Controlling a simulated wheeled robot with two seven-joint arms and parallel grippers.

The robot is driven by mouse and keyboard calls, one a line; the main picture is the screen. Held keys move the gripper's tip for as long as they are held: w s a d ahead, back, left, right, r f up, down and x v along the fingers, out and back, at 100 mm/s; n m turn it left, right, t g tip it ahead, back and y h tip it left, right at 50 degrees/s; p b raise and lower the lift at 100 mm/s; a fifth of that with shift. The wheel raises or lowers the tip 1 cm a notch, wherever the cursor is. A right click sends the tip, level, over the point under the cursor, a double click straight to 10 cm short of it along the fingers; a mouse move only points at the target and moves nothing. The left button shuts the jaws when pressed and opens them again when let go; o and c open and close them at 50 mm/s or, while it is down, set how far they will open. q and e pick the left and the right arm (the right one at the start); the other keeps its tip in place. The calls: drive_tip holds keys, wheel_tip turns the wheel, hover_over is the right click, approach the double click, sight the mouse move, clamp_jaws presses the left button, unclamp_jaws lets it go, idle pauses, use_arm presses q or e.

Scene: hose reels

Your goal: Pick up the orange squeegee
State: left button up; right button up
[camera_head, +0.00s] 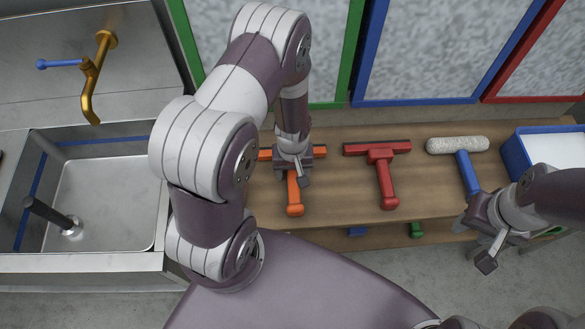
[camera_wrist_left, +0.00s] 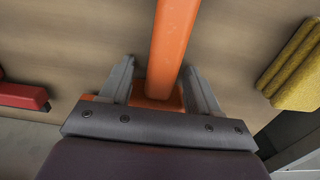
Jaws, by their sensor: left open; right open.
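The orange squeegee (camera_head: 295,200) lies on the wooden bench, its handle toward me and its head partly hidden behind my left gripper. My left gripper (camera_head: 294,176) is over the squeegee where handle and head meet. In the left wrist view the orange handle (camera_wrist_left: 174,40) runs between the two open fingers of the left gripper (camera_wrist_left: 158,80), with a gap on each side; contact is not visible. My right gripper (camera_head: 487,250) is open and empty at the bench's front right, away from the squeegee.
A red squeegee (camera_head: 384,180) lies right of the orange one, then a roller with blue handle (camera_head: 467,172) and a blue tray (camera_head: 515,155). A steel sink (camera_head: 105,200) is at left. A yellow block (camera_wrist_left: 298,70) shows in the wrist view. Framed panels stand behind.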

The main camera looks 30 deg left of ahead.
use_arm(q)
drive_tip(key=c, duration=1)
drive_tip(key=shift+r, duration=0.1)
drive_tip(key=shift+c, duration=0.2)
wheel_tip(320, 180, up, 4)
drive_tip(key=p, duration=0.4)
drive_tip(key=shift+r, duration=0.25)
drive_tip(key=s+d+r+p, duration=0.1)
drive_tip(key=s+r+p, duration=0.1)
drive_tip(key=s, duration=0.1)
drive_tip(key=s+d+r+p, duration=0.2)
drive_tip(key=s+p, duration=0.1)
drive_tip(key=s+d+r+p, duration=0.2)
drive_tip(key=s+p, duration=0.1)
drive_tip(key=s, duration=0.1)
drive_tip(key=shift+s+r, duration=0.1)
drive_tip(key=shift+r, duration=0.15)
drive_tip(key=shift+s, duration=0.15)
